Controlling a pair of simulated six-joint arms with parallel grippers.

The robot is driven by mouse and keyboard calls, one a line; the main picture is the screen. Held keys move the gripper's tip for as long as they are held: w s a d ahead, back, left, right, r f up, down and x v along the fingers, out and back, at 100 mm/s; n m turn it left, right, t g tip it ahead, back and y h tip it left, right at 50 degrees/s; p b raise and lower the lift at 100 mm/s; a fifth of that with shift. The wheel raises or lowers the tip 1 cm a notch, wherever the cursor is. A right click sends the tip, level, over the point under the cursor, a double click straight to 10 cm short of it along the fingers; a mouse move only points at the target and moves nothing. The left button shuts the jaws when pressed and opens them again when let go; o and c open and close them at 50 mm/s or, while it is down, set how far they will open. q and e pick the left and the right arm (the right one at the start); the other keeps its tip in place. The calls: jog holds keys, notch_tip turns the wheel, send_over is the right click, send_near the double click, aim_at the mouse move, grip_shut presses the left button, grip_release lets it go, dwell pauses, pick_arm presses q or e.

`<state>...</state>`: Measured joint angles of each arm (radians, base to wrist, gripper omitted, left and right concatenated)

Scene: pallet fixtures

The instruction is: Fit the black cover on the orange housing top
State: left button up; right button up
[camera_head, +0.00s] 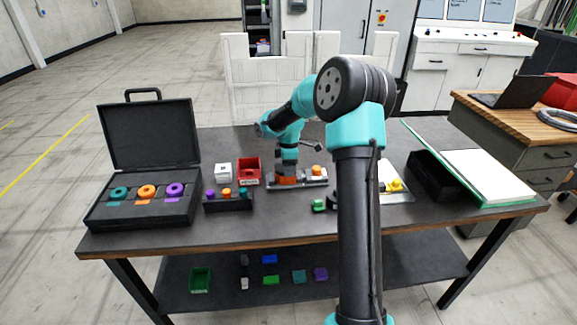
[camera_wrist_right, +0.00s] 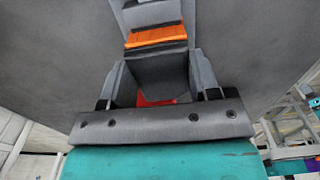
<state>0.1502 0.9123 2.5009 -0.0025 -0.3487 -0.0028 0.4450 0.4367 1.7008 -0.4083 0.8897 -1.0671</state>
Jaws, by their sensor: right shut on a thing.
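The orange housing (camera_head: 285,181) sits on a grey pallet fixture (camera_head: 312,181) near the middle of the table. My right gripper (camera_head: 288,171) points down directly above the housing. In the right wrist view the right gripper (camera_wrist_right: 158,80) is shut on a dark block, the black cover (camera_wrist_right: 160,68). The orange housing (camera_wrist_right: 155,37) shows as a band just beyond the cover. I cannot tell whether the cover touches or is seated on the housing. The gripper hides most of the cover in the head view. My left gripper is not in view.
A red bin (camera_head: 248,171) and a white cube (camera_head: 223,172) stand left of the fixture. A black tray (camera_head: 228,203) holds coloured pegs. An open black case (camera_head: 150,213) with rings lies far left. An orange round part (camera_head: 317,170) stands on the fixture's right.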

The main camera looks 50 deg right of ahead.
jog(key=o, duration=1)
jog(key=shift+c, duration=1.3)
jog(key=shift+r, duration=0.15)
jog(key=shift+r, duration=3.9)
